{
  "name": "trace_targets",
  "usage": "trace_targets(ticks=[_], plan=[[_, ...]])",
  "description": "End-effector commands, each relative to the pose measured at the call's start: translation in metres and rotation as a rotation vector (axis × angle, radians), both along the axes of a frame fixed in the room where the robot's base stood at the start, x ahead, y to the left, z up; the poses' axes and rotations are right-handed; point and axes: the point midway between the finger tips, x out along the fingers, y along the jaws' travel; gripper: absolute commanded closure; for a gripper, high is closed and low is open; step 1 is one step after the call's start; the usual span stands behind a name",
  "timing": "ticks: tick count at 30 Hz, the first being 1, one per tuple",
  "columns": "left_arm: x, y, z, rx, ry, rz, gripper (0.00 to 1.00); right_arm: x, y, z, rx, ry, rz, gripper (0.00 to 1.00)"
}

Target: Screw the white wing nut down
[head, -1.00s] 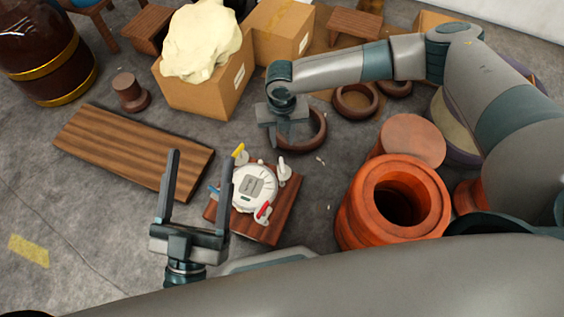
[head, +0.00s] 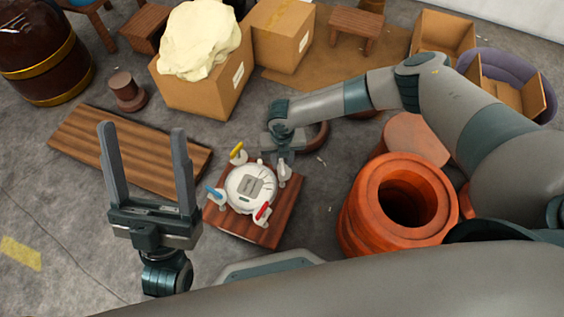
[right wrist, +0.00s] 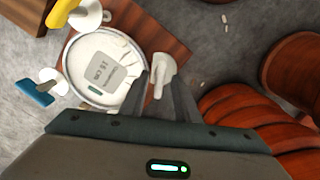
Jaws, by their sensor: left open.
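The white wing nut (head: 284,171) stands upright at the right of a round white device on a small wooden board. It also shows in the right wrist view (right wrist: 161,71). My right gripper (head: 281,158) is over it, fingers pointing down. In the right wrist view the two fingers (right wrist: 167,88) reach to either side of the nut; whether they press on it is unclear. My left gripper (head: 146,140) is open and empty, fingers up, left of the board. The white device (head: 250,188) also carries yellow (head: 237,150), blue (head: 216,194) and red (head: 263,212) wing nuts.
Orange-red goblet drum shells (head: 352,215) stand right of the wooden board (head: 245,228). A long plank (head: 90,140) lies to the left. Cardboard boxes (head: 200,97) are behind.

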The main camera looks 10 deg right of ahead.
Motion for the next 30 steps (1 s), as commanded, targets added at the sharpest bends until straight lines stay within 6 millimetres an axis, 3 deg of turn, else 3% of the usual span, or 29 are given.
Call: trace_targets(ticks=[11, 15, 30], plan=[[-0.0005, 0.0014, 0.0026, -0.003, -0.016, 0.002, 0.30, 0.0002, -0.0001, -0.0033, 0.000, 0.000, 0.000, 0.71], [-0.0005, 0.0014, 0.0024, -0.003, -0.016, 0.002, 0.30, 0.0003, -0.0001, -0.0032, 0.000, 0.000, 0.000, 1.00], [0.0032, -0.0033, 0.0003, 0.010, 0.035, -0.002, 0.30, 0.0001, -0.0005, -0.0015, 0.000, 0.000, -0.059, 1.00]])
